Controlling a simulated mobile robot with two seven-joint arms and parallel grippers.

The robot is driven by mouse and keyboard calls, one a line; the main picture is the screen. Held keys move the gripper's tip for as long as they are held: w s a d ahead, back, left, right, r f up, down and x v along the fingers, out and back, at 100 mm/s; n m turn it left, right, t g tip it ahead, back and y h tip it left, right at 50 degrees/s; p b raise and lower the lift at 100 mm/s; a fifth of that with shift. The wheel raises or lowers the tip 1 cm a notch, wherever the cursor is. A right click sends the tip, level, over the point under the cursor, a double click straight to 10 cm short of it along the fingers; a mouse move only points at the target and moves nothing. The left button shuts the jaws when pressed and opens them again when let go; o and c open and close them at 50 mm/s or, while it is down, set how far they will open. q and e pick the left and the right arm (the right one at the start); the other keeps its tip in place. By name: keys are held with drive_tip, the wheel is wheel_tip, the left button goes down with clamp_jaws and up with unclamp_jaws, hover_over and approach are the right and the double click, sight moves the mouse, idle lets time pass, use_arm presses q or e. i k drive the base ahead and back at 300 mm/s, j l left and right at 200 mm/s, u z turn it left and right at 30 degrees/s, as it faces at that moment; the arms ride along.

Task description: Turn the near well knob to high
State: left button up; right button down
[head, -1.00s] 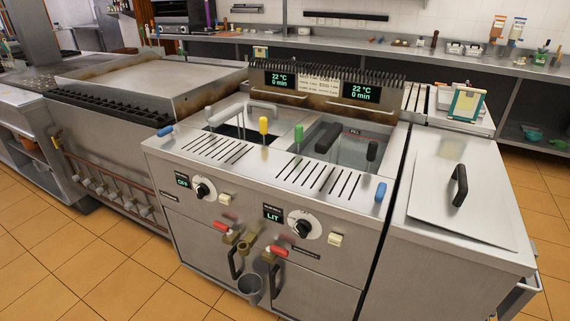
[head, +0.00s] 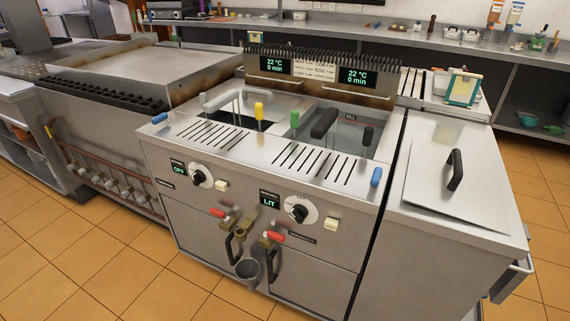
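The fryer front panel (head: 245,215) carries two black knobs on white dials. The left knob (head: 198,178) has a small display beside it reading OFF. The right knob (head: 298,213) has a display (head: 269,200) beside it reading LIT. Which of them is the near well knob I cannot tell from labels; the right one is lower and closer in the picture. The right well (head: 345,135) and left well (head: 230,115) lie behind slatted strips. Neither of my grippers is in view.
Red-handled valves (head: 273,237) and a small metal cup (head: 247,268) stick out below the knobs. A lidded steel counter (head: 455,180) with a black handle stands at right. A griddle (head: 140,75) stands at left. The tiled floor (head: 100,270) in front is clear.

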sight(298, 212)
drive_tip(key=i+j+z, duration=0.1)
drive_tip(key=j, duration=0.25)
drive_tip(key=i+j+z, duration=0.1)
drive_tip(key=i+j, duration=0.25)
drive_tip(key=i+j+z, duration=0.15)
drive_tip(key=j, duration=0.25)
drive_tip(key=i+j+z, duration=0.1)
drive_tip(key=j, duration=0.3)
drive_tip(key=i+j+z, duration=0.1)
drive_tip(key=i+j, duration=0.2)
drive_tip(key=j, duration=0.1)
